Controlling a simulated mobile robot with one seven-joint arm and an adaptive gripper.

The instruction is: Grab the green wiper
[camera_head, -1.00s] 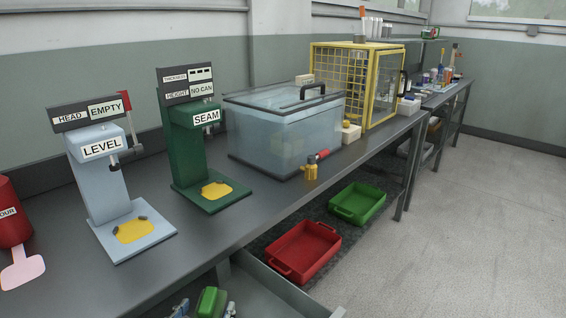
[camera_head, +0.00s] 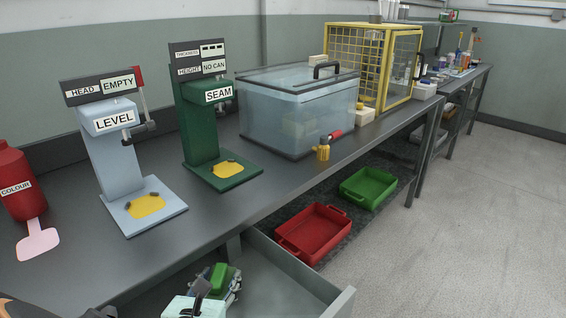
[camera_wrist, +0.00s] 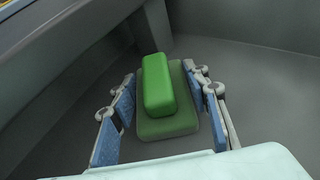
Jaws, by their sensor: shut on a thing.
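The green wiper (camera_wrist: 158,88) has a bright green block on a wider, darker green base. It lies inside the open grey drawer below the bench, and its upper part shows in the head view (camera_head: 219,274). My gripper (camera_wrist: 165,100) reaches down into the drawer with a blue-padded finger on each side of the wiper. It is shut on the wiper; the near end of the base lies close to my pale wrist housing. In the head view my gripper (camera_head: 208,290) partly hides the wiper.
The drawer (camera_head: 300,285) has raised walls around my gripper. The bench (camera_head: 110,270) edge lies above it. A red tray (camera_head: 313,232) and a green tray (camera_head: 368,187) sit on a low shelf. Machines, a clear tank (camera_head: 290,115) and a yellow cage stand on the bench. Floor at right is clear.

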